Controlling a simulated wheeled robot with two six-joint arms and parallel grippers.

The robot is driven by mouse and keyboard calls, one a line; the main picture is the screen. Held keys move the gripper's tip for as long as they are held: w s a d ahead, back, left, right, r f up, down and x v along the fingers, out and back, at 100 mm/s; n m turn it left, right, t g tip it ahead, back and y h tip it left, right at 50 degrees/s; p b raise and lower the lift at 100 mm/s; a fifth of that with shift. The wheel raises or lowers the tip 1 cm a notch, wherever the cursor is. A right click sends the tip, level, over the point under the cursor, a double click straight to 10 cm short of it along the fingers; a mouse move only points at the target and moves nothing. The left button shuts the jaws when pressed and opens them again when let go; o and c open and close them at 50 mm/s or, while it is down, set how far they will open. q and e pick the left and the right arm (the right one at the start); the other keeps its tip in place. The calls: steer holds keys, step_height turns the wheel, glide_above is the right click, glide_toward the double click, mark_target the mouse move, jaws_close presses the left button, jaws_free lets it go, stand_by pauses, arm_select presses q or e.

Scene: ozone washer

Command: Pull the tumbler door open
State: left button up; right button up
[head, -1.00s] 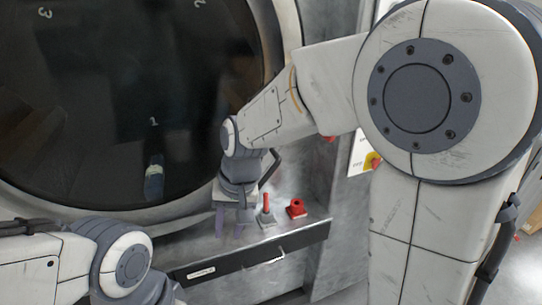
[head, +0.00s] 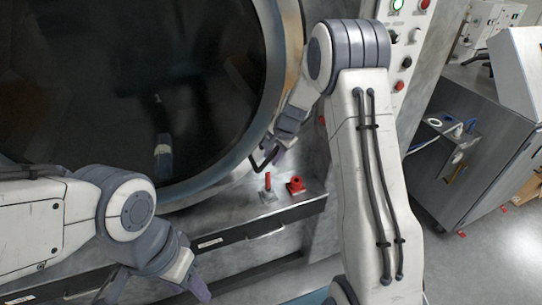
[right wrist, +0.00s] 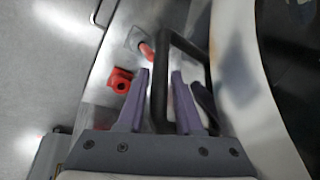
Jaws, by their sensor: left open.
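The tumbler door (head: 120,90) is a large round dark pane with a pale metal rim, filling the left of the head view; it looks closed. A black bar handle (head: 262,160) shows at its lower right rim, and again in the right wrist view (right wrist: 160,85). My right gripper (head: 278,152) is at the handle; in the right wrist view its purple fingers (right wrist: 161,75) are apart, with a bar of the handle between them. Whether they touch it, I cannot tell. My left gripper (head: 195,288) is open and low, in front of the ledge, away from the door.
A ledge (head: 225,225) below the door carries a red-handled lever (head: 267,183) and a red knob (head: 295,185), close to my right gripper. A button panel (head: 402,60) stands to the right. A grey cabinet (head: 480,130) is at the far right, with open floor before it.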

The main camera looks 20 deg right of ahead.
steer(key=shift+x, duration=0.9)
jaws_close()
stand_by(0.8)
